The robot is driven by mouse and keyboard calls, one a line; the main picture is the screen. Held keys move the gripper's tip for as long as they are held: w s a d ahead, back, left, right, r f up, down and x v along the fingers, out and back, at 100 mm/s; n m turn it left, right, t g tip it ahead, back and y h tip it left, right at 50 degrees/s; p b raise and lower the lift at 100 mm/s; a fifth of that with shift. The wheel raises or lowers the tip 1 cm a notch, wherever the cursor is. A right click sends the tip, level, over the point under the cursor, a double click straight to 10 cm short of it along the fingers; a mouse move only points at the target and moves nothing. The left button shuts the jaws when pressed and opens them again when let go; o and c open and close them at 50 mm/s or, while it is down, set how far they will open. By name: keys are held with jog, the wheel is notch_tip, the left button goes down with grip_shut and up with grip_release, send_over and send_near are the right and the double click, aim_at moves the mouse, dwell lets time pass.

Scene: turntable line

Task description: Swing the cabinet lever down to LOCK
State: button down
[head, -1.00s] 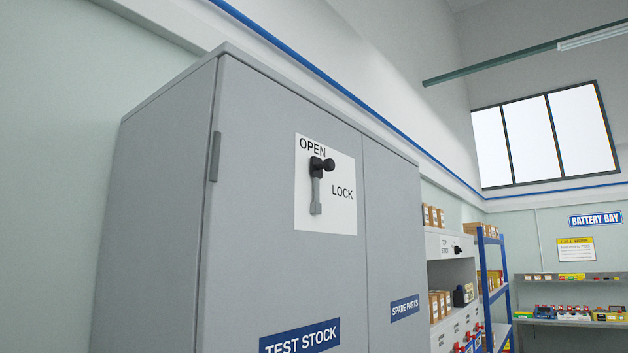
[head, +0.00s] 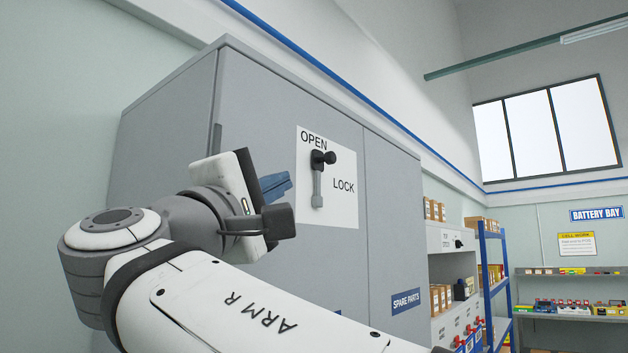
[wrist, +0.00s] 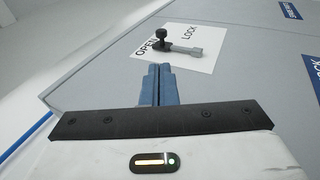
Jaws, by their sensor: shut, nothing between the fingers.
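The lever (head: 317,185) sits on a white plate (head: 342,212) on the grey cabinet (head: 265,105). Its black knob (head: 330,157) is at the upper end, just under the word OPEN, and a grey bar hangs below it. LOCK is printed to the right of the bar. In the wrist view the lever (wrist: 185,48) lies beyond the fingertips, with the knob near OPEN. My gripper (head: 288,182) has blue fingers pressed together and empty, left of the lever in the head view. The fingers (wrist: 158,68) look apart from the lever in the wrist view.
My arm covers the lower left of the cabinet front in the head view. Shelves with boxes (head: 440,299) and a blue rack (head: 494,275) stand to the right. The space before the plate is clear.

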aim_at(328, 159)
jog(key=p+x, duration=0.5)
jog(key=x, duration=0.8)
jog(key=shift+w+d+r+p, duration=0.15)
jog(key=shift+w+d+p, duration=0.05)
jog(key=shift+w+p, duration=0.3)
